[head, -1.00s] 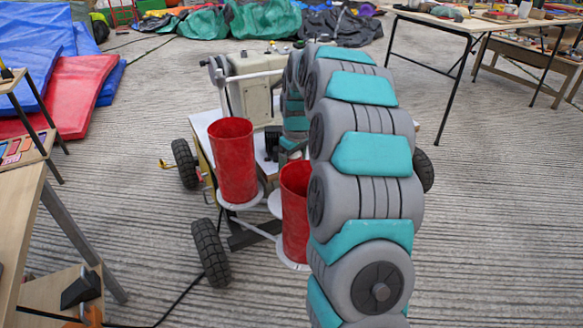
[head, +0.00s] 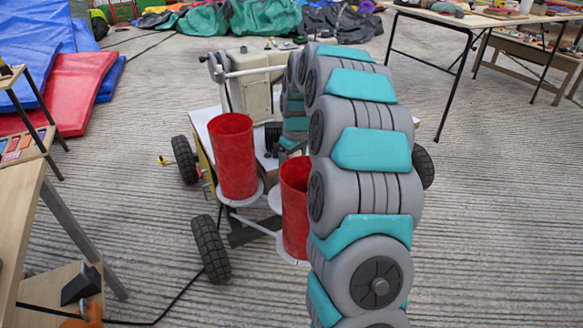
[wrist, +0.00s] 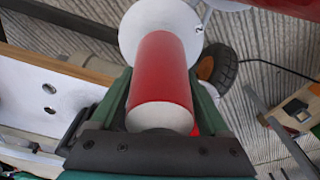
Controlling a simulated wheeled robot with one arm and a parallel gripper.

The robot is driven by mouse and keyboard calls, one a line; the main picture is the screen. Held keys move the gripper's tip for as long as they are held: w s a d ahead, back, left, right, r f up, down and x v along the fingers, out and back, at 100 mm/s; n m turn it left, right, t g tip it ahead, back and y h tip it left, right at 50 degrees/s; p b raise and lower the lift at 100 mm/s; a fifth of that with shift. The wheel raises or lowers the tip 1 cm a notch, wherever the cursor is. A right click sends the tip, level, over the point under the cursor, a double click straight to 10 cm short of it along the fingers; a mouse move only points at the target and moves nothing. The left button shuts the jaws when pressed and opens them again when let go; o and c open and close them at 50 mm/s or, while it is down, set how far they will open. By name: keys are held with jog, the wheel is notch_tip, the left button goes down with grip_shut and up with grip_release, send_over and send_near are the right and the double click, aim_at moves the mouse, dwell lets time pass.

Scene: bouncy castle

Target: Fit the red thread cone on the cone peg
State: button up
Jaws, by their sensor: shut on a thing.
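In the wrist view my gripper (wrist: 162,98) has its dark green fingers on both sides of a red thread cone (wrist: 163,72) and is shut on it. The cone's pale end faces the camera. A white disc (wrist: 150,25) shows at the cone's far end; I cannot tell whether they touch. The cone peg cannot be made out. In the head view my arm hides the gripper and the held cone. Two open-topped red cylinders, a left one (head: 233,158) and a right one (head: 295,215), stand on white discs at the machine.
The machine (head: 250,85) sits on a wheeled cart with a black tyre (head: 210,250) in front. A wooden table (head: 25,225) stands at the left, another table (head: 470,20) at the back right. Blue and red mats (head: 65,90) lie at the back left. Ribbed floor is clear at the right.

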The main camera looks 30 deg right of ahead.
jog(key=shift+f+b, duration=0.35)
jog(key=shift+f, duration=1.3)
jog(key=o, duration=1.5)
jog(key=r, duration=0.5)
jog(key=s+r, duration=0.1)
jog(key=r, duration=0.1)
jog(key=shift+d+r, duration=0.15)
jog(key=shift+r, duration=0.2)
